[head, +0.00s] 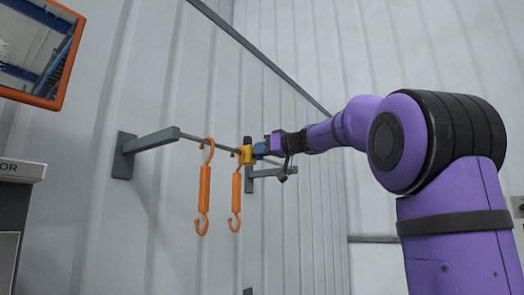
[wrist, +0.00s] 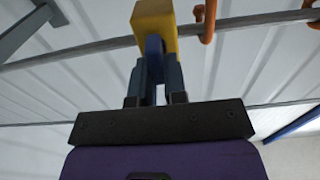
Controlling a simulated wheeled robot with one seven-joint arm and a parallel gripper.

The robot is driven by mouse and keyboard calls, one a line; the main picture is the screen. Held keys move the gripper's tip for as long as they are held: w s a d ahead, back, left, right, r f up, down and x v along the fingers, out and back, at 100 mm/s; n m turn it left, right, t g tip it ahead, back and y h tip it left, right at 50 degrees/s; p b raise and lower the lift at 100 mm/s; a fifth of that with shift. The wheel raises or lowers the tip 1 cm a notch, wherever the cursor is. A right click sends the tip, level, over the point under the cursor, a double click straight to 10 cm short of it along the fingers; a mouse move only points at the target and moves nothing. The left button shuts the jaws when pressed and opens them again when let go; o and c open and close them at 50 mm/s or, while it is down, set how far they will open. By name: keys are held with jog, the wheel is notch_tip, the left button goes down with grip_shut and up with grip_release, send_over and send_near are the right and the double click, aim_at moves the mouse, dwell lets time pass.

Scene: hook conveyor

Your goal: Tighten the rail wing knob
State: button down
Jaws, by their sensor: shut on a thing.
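The rail (head: 223,148) runs between two grey wall brackets. A yellow clamp block (head: 247,155) sits on the rail, to the right of two orange hooks. The blue wing knob (head: 259,149) sticks out of the block's side facing my arm. My gripper (head: 266,147) is at the knob, its fingers shut on it. In the wrist view the yellow block (wrist: 155,18) is at the top centre. The knob (wrist: 154,46) shows between my gripper's fingers (wrist: 153,68), partly hidden by them. How tight the knob is cannot be told.
Two orange hooks, one nearer (head: 204,188) and one beside the block (head: 236,197), hang from the rail. The near bracket (head: 150,141) stands out from the ribbed wall. An orange-framed panel (head: 66,60) is at upper left. Space below the rail is clear.

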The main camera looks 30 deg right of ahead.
jog(key=m, duration=0.7)
jog(key=d+f+m, duration=0.1)
jog(key=m, duration=0.6)
jog(key=f+m, duration=0.1)
jog(key=m, duration=0.7)
jog(key=shift+w+d, duration=0.15)
jog(key=shift+w, duration=0.1)
jog(key=shift+m, duration=0.4)
jog(key=c, duration=1.2)
grip_release()
jog(key=shift+o, duration=0.2)
